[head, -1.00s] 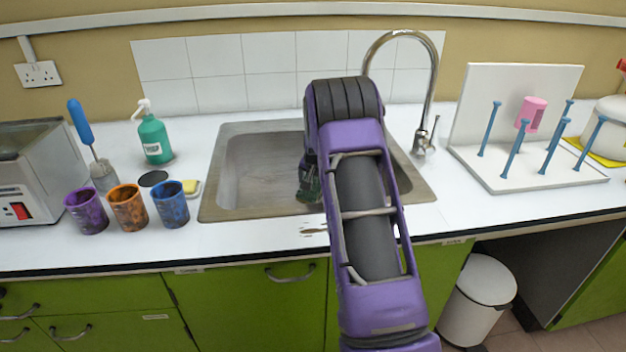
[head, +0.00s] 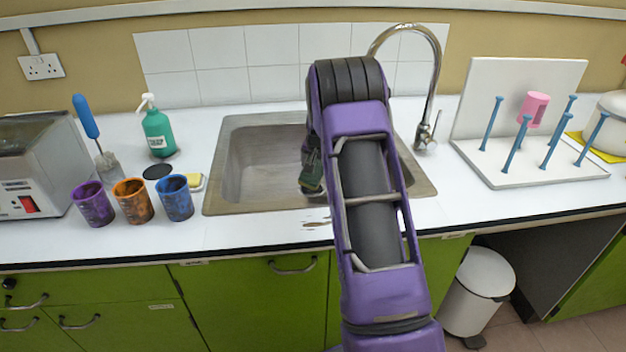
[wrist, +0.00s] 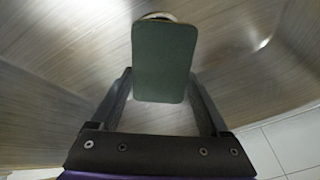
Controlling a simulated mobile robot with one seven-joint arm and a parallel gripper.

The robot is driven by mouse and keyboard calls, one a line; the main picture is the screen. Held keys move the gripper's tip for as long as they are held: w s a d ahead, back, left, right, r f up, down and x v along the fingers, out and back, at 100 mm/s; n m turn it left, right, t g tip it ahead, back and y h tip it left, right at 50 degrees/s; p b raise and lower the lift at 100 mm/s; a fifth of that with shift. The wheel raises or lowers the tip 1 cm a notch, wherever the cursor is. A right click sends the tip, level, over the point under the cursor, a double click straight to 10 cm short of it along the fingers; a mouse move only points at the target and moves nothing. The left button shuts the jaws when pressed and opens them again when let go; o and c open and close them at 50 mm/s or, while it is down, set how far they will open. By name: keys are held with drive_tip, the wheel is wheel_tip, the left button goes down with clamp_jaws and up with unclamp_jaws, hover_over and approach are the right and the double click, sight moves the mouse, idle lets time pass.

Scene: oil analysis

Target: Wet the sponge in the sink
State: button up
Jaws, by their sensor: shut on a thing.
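My gripper (wrist: 162,78) is shut on a flat, dark green, rounded rectangular piece, which looks like the sponge (wrist: 164,50) with its green face toward the wrist camera. In the head view the sponge (head: 311,182) shows as a small green patch left of my arm, inside the sink basin or over it; its exact height is unclear. The steel sink (head: 255,160) is set in the white counter. The curved tap (head: 440,75) stands behind it to the right. I see no water running. My arm hides much of the basin's right part.
A white peg rack (head: 510,180) with a pink cup stands to the right. Counter in front of the sink is mostly clear.

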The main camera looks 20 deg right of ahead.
sight(316, 168)
wheel_tip(316, 168, up, 15)
drive_tip(key=p, duration=0.8)
idle(0.6)
drive_tip(key=shift+r, duration=0.25)
idle(1.8)
wheel_tip(316, 168, up, 4)
drive_tip(key=shift+f+p, duration=0.1)
drive_tip(key=shift+p, duration=0.6)
idle(0.3)
